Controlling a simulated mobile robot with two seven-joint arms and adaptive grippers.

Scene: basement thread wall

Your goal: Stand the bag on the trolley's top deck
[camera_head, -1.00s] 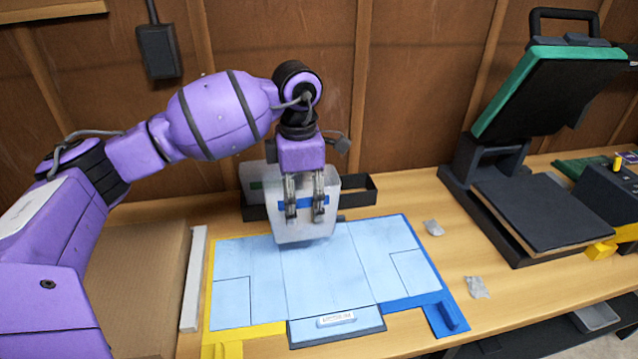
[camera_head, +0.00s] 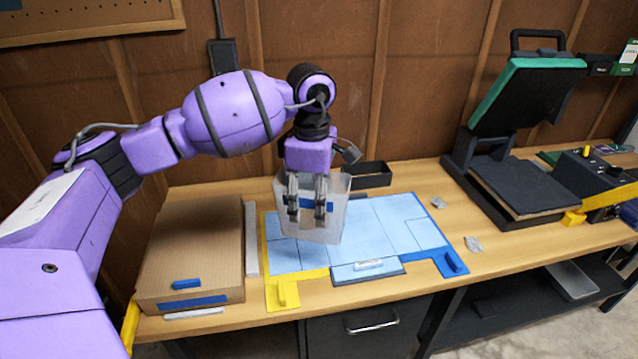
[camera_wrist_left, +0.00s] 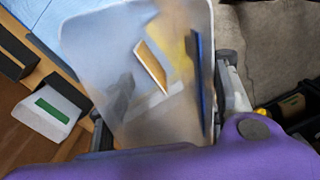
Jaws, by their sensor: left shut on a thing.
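The bag (camera_head: 337,213) is translucent, with a blue strip showing on it. In the head view it hangs roughly upright over the blue folding mat (camera_head: 385,228). My left gripper (camera_head: 306,213) is shut on the bag from above, its fingers in front of the near face. In the left wrist view the bag (camera_wrist_left: 125,95) fills the middle, with a tan piece and a dark blue strip seen on or through it. Whether its bottom touches the mat cannot be told. I cannot make out the trolley in either view. My right gripper is not in view.
A cardboard box (camera_head: 195,255) lies left on the bench. A black tray (camera_head: 372,178) stands behind the bag. A heat press (camera_head: 520,150) stands right, with small grey scraps before it. A dark bin (camera_wrist_left: 290,110) with contents is on the floor side in the wrist view.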

